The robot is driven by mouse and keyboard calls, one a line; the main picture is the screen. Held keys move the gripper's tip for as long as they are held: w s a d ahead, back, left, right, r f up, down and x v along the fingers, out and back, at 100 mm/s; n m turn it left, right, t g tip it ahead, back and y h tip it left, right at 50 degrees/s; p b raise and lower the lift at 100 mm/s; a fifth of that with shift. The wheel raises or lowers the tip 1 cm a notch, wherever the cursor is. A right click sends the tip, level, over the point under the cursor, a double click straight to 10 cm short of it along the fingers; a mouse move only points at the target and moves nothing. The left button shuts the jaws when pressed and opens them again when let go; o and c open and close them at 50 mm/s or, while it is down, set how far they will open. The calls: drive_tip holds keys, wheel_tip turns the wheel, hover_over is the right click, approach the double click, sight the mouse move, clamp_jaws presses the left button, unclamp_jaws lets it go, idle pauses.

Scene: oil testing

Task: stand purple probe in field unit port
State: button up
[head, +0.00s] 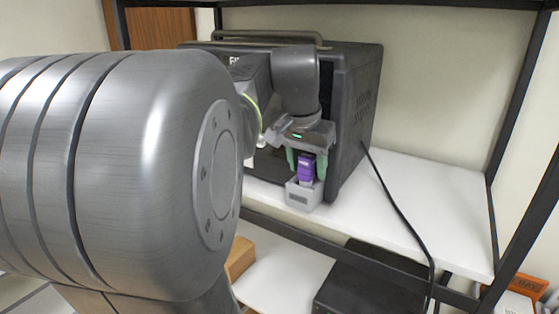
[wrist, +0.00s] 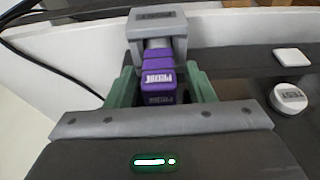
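The purple probe (head: 306,168) stands upright at a small grey port block (head: 304,193) at the front of the dark field unit (head: 357,110). The wrist view also shows the purple probe (wrist: 158,78), with a white label on its top, and the grey block (wrist: 157,24) around its far end. The probe's lower end is hidden in or behind the block. My gripper (head: 306,163) is over the probe, with one green finger on each side. In the wrist view, gaps show between the fingers of my gripper (wrist: 162,88) and the probe, so it looks open.
The field unit stands on a white shelf (head: 420,200) with clear room to its right. A black cable (head: 397,205) runs down over the shelf. A round labelled cap (wrist: 289,98) and a white square piece (wrist: 292,57) lie right of the probe. Dark rack posts frame the shelf.

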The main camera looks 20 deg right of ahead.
sight(309, 154)
drive_tip(key=v, duration=1.2)
drive_tip(key=shift+a, duration=0.1)
drive_tip(key=x, duration=1.2)
drive_tip(key=shift+w+r+p, duration=0.1)
drive_tip(key=shift+r+p, duration=0.55)
wheel_tip(309, 154, up, 2)
drive_tip(key=shift+p, duration=0.5)
drive_tip(key=shift+r, duration=0.3)
